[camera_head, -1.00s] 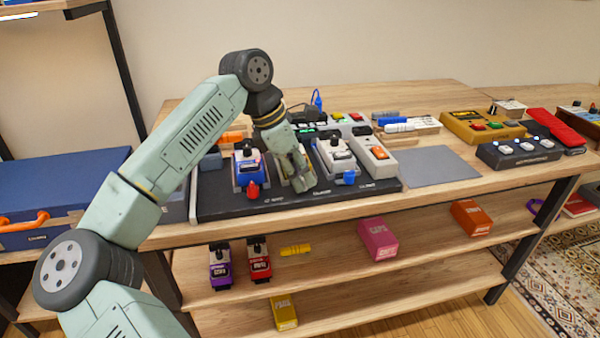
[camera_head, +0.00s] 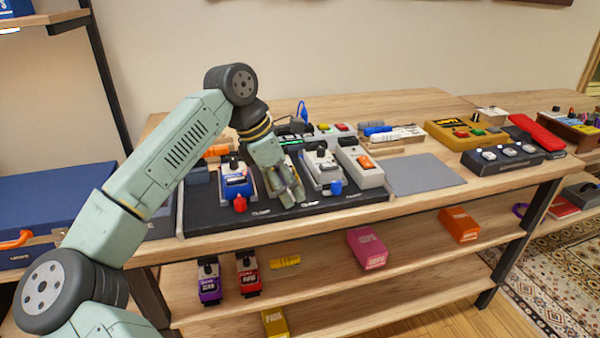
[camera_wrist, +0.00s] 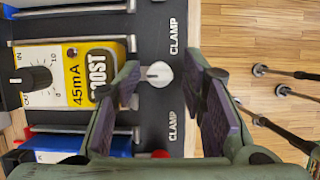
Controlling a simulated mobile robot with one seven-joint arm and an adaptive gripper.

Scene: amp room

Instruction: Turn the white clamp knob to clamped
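The white clamp knob (camera_wrist: 158,75) shows in the wrist view beside the yellow pedal (camera_wrist: 60,78), on the side nearest the board's front edge. A ridge runs across its top. My gripper (camera_wrist: 167,88) is open, with one dark finger pad on each side of the knob. The left pad is close to the knob; whether it touches I cannot tell. There is a clear gap to the right pad. In the head view my gripper (camera_head: 290,196) reaches down to the black pedal board (camera_head: 225,221) and hides the white knob and most of the yellow pedal.
A blue pedal (camera_head: 236,184) with a red knob (camera_head: 240,204) sits left of my gripper. A grey mat (camera_head: 425,173) lies bare on the table farther right.

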